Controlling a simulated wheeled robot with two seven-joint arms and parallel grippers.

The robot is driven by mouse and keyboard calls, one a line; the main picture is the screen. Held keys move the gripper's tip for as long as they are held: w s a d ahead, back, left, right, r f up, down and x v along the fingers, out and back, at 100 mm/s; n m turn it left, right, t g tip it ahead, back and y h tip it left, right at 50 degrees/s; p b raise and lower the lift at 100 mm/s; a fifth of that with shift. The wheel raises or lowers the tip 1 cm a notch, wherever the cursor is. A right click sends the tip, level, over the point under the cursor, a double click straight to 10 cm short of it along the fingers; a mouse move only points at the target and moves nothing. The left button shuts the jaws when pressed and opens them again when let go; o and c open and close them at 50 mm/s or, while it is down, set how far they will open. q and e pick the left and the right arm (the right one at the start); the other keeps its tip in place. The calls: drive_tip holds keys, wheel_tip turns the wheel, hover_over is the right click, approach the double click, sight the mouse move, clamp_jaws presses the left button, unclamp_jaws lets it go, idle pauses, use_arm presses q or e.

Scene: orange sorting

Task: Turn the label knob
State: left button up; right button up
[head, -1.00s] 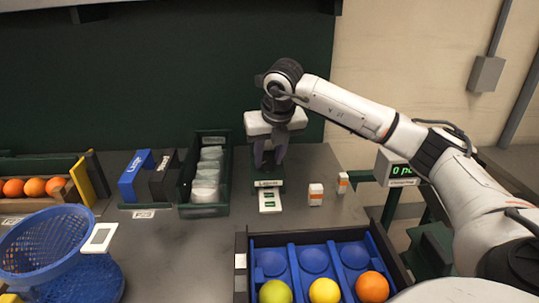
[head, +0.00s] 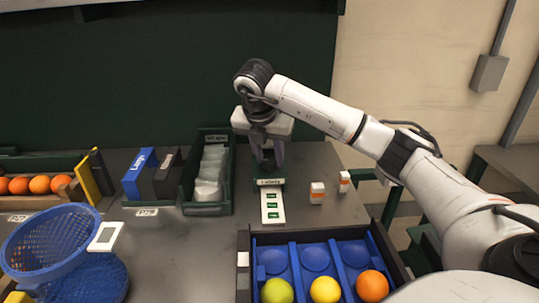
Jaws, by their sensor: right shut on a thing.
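The label dispenser (head: 269,182) is a small dark green box with a pale lettered strip on its front, standing on the grey table near the back. A white label strip (head: 272,207) with several green labels lies out in front of it. My right gripper (head: 268,165) points down over the dispenser, its fingers at the top of the box. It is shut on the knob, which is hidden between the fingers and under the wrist. My left gripper is not in view.
A dark tray of clear packets (head: 190,205) stands just left of the dispenser. Two small orange-and-white boxes (head: 317,193) stand to its right. A crate (head: 244,285) with blue compartments holding fruit is in front. A blue basket (head: 45,240) is at left.

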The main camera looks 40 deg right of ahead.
idle(0.4)
drive_tip(key=o, duration=1)
drive_tip(key=shift+o, duration=0.2)
drive_tip(key=shift+r, duration=0.1)
drive_tip(key=v, duration=0.5)
drive_tip(key=shift+a, duration=0.1)
drive_tip(key=p+v, duration=0.1)
drive_tip(key=v, duration=0.4)
drive_tip(key=shift+r+p, duration=0.1)
drive_tip(key=shift+p, duration=0.3)
